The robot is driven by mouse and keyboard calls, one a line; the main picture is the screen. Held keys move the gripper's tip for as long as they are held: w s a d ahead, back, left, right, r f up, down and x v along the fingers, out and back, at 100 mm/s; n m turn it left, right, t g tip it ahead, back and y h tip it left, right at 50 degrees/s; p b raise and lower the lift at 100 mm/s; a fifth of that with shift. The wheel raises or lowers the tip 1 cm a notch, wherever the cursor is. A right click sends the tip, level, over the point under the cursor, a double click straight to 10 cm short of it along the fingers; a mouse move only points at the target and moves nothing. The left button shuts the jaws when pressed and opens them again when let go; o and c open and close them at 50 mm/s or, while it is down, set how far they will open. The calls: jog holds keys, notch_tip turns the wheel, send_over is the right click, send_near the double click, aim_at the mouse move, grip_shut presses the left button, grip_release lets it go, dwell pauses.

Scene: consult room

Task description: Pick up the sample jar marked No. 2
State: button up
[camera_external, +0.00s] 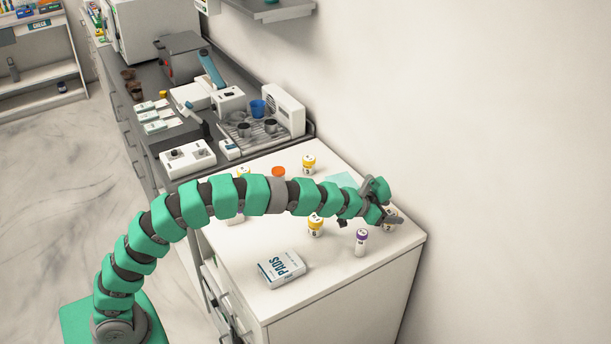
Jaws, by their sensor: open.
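Several small white jars stand on the white cabinet top (335,285); their numbers are too small to read, so I cannot tell which is No. 2. One yellow-lidded jar (309,164) stands at the back, another yellow-lidded jar (316,225) below my arm. A purple-lidded jar (361,241) stands near the right. A further jar (390,225) is partly hidden behind my gripper (391,208). My gripper is open at the right end of the cabinet; whether it touches that jar I cannot tell.
A PADS box (281,269) lies near the front edge. A pale green sheet (341,180) lies near the wall.

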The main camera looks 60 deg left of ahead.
notch_tip(320, 180, down, 3)
jog(key=shift+r, duration=0.2)
jog(key=shift+b+x, duration=0.45)
jog(key=shift+x, duration=1)
jog(key=shift+r, duration=0.1)
jog(key=c, duration=1)
